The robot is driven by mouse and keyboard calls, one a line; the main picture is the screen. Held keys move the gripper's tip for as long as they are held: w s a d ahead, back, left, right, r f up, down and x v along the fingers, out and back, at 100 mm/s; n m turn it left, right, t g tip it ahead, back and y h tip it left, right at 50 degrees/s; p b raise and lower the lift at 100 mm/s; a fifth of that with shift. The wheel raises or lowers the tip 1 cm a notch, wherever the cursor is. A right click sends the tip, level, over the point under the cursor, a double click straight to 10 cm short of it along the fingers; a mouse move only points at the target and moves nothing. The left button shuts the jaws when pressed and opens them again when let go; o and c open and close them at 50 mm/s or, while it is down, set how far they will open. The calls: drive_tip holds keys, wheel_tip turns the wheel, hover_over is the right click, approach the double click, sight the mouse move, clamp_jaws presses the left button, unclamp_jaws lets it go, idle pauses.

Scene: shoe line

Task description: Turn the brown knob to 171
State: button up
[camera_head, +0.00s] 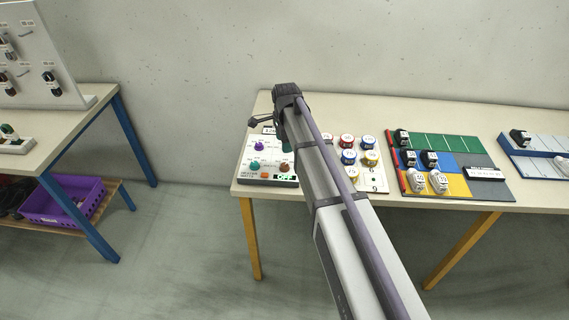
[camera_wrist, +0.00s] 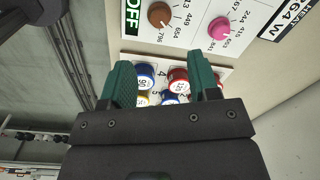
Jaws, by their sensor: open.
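The brown knob (camera_wrist: 160,14) is on a white panel (camera_head: 250,180) at the left end of the right-hand table. It shows at the top of the wrist view, with a light pointer mark and a ring of printed numbers partly cut off by the frame edge. It also shows in the head view (camera_head: 284,167), beside my arm. My gripper (camera_wrist: 162,72) has its two green fingers apart, with nothing held between them. The fingertips are below the knob in the wrist view and apart from it. I cannot read the knob's setting surely.
A pink knob (camera_wrist: 220,29) is beside the brown one. Several round tins (camera_head: 347,141) stand on a numbered board close to the gripper. A coloured tray board (camera_head: 460,145) lies farther right.

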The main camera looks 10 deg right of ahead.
sight(285, 165)
drive_tip(key=f+b, duration=0.6)
drive_tip(key=f, duration=0.1)
drive_tip(key=f+b, duration=0.3)
drive_tip(key=b, duration=0.1)
drive_tip(key=shift+w+f, duration=0.25)
drive_tip(key=shift+f, duration=0.1)
drive_tip(key=shift+r, duration=0.1)
drive_tip(key=shift+r, duration=0.1)
drive_tip(key=shift+c, duration=0.3)
drive_tip(key=c, duration=0.9)
